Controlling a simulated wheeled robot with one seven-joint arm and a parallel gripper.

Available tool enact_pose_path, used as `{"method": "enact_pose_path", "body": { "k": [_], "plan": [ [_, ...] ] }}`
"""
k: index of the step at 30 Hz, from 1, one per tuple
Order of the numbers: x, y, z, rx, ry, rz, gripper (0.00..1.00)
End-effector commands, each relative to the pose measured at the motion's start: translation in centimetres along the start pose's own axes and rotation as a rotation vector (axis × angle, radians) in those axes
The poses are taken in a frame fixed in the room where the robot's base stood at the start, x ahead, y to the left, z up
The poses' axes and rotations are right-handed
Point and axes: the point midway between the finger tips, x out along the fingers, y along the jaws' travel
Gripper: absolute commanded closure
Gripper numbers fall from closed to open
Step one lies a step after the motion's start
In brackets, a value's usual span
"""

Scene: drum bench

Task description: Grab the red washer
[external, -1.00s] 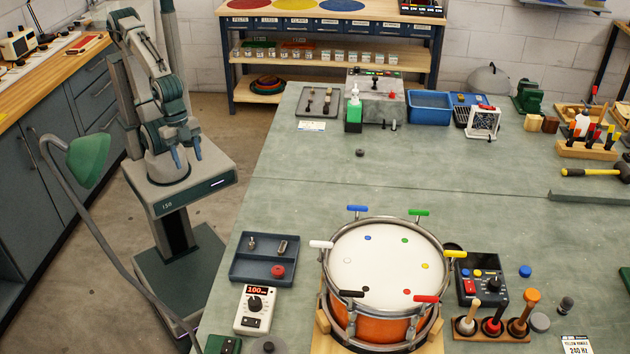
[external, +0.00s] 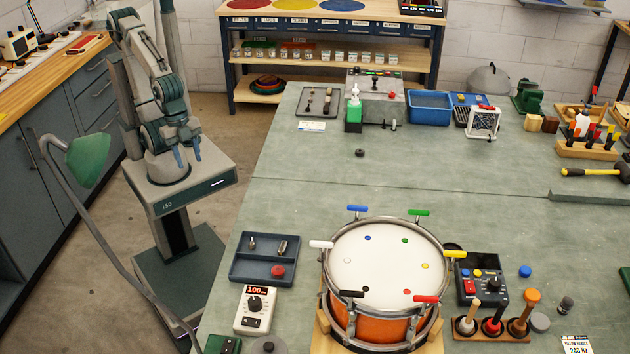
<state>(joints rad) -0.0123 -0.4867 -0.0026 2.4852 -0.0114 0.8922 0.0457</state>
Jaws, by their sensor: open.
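The red washer (external: 278,271) is a small round red piece in the lower right compartment of the dark blue-grey tray (external: 240,268), at the left side of the green bench. My gripper (external: 187,158) has two blue fingers, held apart and pointing down with nothing between them. It is off the bench, close above my own base, up and to the left of the tray and well apart from the washer.
Two small metal parts lie in the tray's upper part. A drum (external: 385,270) with coloured handles stands right of the tray. A meter (external: 255,308) sits just below it. A green lamp (external: 88,160) stands at the left. The bench above the tray is clear.

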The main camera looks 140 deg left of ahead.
Motion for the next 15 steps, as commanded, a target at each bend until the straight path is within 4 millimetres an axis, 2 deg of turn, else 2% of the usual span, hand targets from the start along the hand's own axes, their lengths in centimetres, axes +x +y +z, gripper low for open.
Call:
{"method": "enact_pose_path", "body": {
  "k": [5,11,15],
  "plan": [
    [0.0,-0.4,-4.9,0.08,-0.007,0.024,0.57],
    [1.1,-1.6,-12.8,0.227,0.0,0.075,0.57],
    [2.7,-3.0,-18.2,0.329,0.017,0.111,0.57]
  ]
}}
